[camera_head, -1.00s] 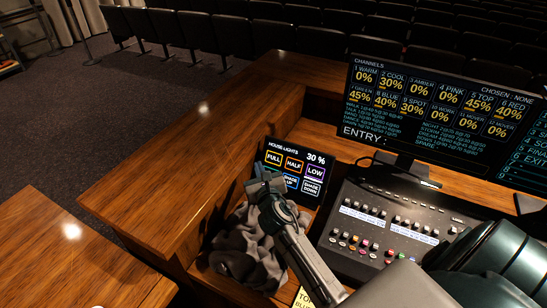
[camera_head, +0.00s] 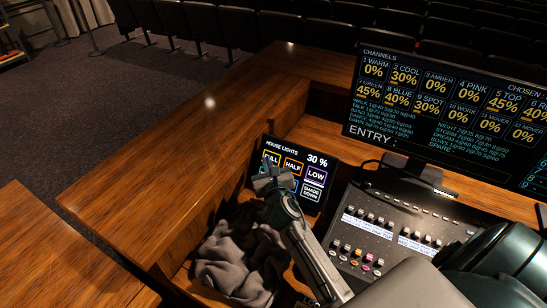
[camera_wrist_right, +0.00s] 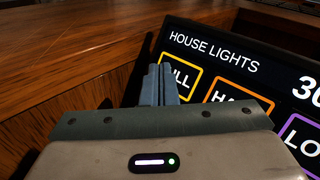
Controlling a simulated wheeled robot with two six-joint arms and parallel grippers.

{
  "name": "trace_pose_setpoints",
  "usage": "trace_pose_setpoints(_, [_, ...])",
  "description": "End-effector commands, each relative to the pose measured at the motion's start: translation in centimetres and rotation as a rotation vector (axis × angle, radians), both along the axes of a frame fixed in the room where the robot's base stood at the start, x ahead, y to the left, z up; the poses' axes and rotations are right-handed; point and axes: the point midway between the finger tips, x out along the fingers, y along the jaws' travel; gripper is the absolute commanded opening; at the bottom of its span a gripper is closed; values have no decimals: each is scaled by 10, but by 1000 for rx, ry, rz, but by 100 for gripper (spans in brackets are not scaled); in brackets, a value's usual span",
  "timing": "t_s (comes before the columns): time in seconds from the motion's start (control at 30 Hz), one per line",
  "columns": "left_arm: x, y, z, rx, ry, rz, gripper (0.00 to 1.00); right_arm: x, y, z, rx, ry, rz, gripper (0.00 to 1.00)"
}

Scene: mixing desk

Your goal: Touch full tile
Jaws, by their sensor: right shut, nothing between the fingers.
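The HOUSE LIGHTS touch panel (camera_head: 320,176) stands tilted on the desk and reads 30 %. Its yellow-outlined FULL tile (camera_head: 270,158) is at the upper left, with its lower part behind my right gripper (camera_head: 268,179). In the right wrist view, the shut fingers of that gripper (camera_wrist_right: 160,80) overlap the left side of the FULL tile (camera_wrist_right: 186,80) and hide its first letter. The fingers are empty. I cannot tell whether they touch the screen. My left gripper is not in view.
The orange HALF tile (camera_head: 293,166) and purple LOW tile (camera_head: 316,175) are close on the right. A dark monitor (camera_head: 440,140) and a control console (camera_head: 375,235) stand farther right. Crumpled grey cloth (camera_head: 235,262) lies below the gripper. A wooden ledge (camera_head: 190,150) borders the left.

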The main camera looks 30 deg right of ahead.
Motion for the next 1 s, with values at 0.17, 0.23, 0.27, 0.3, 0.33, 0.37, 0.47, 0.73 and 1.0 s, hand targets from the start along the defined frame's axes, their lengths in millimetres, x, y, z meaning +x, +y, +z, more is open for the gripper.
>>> trace_pose_setpoints(0.17, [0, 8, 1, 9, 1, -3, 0, 1, -1, -1, -1, 0, 0, 0])
trace_pose_setpoints(0.23, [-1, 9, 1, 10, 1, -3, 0, 1, -1, -1, -1, 0, 0, 0])
trace_pose_setpoints(0.27, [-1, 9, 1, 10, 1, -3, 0, 1, -1, -1, -1, 0, 0, 0])
trace_pose_setpoints(0.3, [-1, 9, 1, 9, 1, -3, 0, 1, -1, -1, -1, 0, 0, 0])
trace_pose_setpoints(0.33, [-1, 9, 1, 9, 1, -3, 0, 1, -1, -1, -1, 0, 0, 0])
trace_pose_setpoints(0.37, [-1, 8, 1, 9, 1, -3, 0, 1, -1, -1, -1, 0, 0, 0])
trace_pose_setpoints(0.47, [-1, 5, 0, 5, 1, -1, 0, 1, -1, -1, 0, 0, 0, 0])
trace_pose_setpoints(0.73, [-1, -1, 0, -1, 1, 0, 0, 1, -1, -1, 0, 0, 0, 0])
trace_pose_setpoints(1.0, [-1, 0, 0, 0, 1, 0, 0, 1, -1, -1, 0, 0, 0, 0])
